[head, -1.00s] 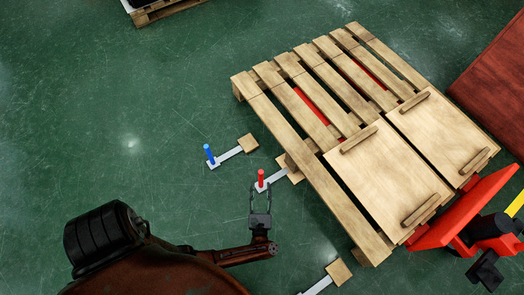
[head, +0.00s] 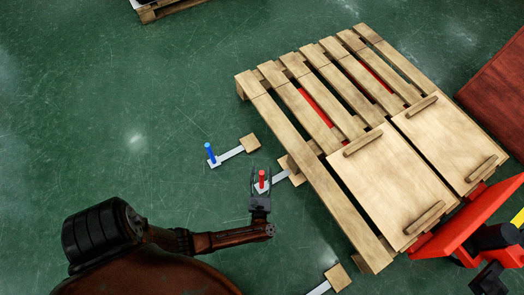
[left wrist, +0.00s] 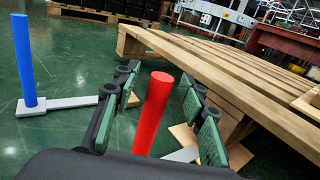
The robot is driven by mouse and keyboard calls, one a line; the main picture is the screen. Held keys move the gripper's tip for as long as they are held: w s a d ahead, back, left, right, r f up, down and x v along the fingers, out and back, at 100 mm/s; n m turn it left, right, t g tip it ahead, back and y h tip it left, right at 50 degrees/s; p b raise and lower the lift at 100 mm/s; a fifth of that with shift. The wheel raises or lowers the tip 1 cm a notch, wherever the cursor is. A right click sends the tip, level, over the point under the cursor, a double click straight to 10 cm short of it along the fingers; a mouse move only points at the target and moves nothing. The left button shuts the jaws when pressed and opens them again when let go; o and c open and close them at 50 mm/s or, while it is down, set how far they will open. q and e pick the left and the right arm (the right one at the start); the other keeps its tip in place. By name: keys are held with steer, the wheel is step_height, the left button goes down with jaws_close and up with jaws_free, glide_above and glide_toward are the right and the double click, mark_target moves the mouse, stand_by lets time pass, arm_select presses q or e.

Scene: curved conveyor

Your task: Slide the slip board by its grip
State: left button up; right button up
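The upright red grip (head: 262,178) stands on a pale strip (head: 280,177) with a wooden square at its far end, beside the pallet's left edge. My left gripper (head: 261,181) is open around this grip. In the left wrist view the red grip (left wrist: 154,112) stands between the two green-padded fingers, with a visible gap on each side. A similar strip with an upright blue grip (head: 210,152) lies to the upper left; the blue grip also shows at the left of the left wrist view (left wrist: 24,62). My right gripper is not in view.
A slatted wooden pallet (head: 290,135) carries two wooden panels with handles (head: 385,185). A third strip with a wooden square (head: 338,277) lies at the bottom. Red equipment (head: 470,222) stands at lower right. Green floor at the left is clear.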

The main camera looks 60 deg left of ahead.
arm_select(q)
steer(key=shift+c, duration=0.3)
jaws_close()
stand_by(0.3)
